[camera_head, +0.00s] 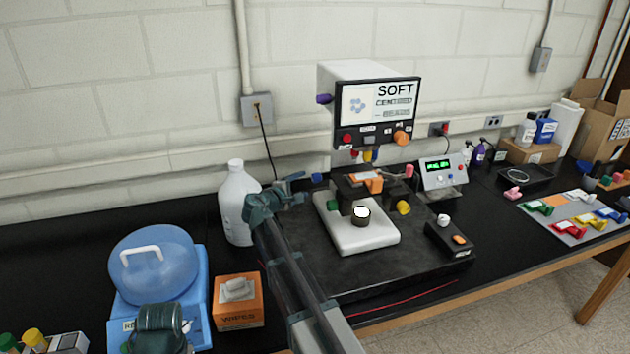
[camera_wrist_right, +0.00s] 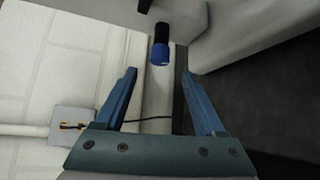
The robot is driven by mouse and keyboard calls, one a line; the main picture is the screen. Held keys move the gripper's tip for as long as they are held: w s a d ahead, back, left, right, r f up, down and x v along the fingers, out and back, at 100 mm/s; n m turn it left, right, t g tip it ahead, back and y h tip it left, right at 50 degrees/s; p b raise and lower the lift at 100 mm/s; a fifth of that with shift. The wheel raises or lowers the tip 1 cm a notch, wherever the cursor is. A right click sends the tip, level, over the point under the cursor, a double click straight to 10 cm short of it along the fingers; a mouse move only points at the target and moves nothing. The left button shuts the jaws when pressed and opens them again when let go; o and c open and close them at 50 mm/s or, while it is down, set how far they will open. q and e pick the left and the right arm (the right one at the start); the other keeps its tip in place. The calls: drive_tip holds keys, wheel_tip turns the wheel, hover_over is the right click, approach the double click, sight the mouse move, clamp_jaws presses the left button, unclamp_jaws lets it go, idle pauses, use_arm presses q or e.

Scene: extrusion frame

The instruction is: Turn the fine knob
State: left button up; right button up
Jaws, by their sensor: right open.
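A blue knob (camera_head: 317,179) sticks out on the left side of the microscope-like instrument (camera_head: 357,236) with a white base. In the right wrist view a blue knob with a black collar (camera_wrist_right: 161,50) lies just beyond the fingertips, roughly centred between them. My right gripper (camera_head: 305,187) is open and empty, to the left of the knob and close to it. The wrist view shows its two blue fingers (camera_wrist_right: 160,72) spread apart, with the knob not between them. The fine knob's marking is too small to read. My left gripper's fingers do not show.
A white jug (camera_head: 238,203) stands close to the left of my right gripper. A display box (camera_head: 374,104) with a purple knob (camera_head: 324,99) hangs above. A control box (camera_head: 450,238) and a green-lit meter (camera_head: 441,171) are to the right.

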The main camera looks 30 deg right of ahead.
sight(313, 180)
drive_tip(key=b+x, duration=0.1)
drive_tip(key=x, duration=0.8)
drive_tip(key=shift+w+d+f+b, duration=0.15)
drive_tip(key=shift+d+b, duration=0.1)
drive_tip(key=shift+b, duration=0.15)
clamp_jaws()
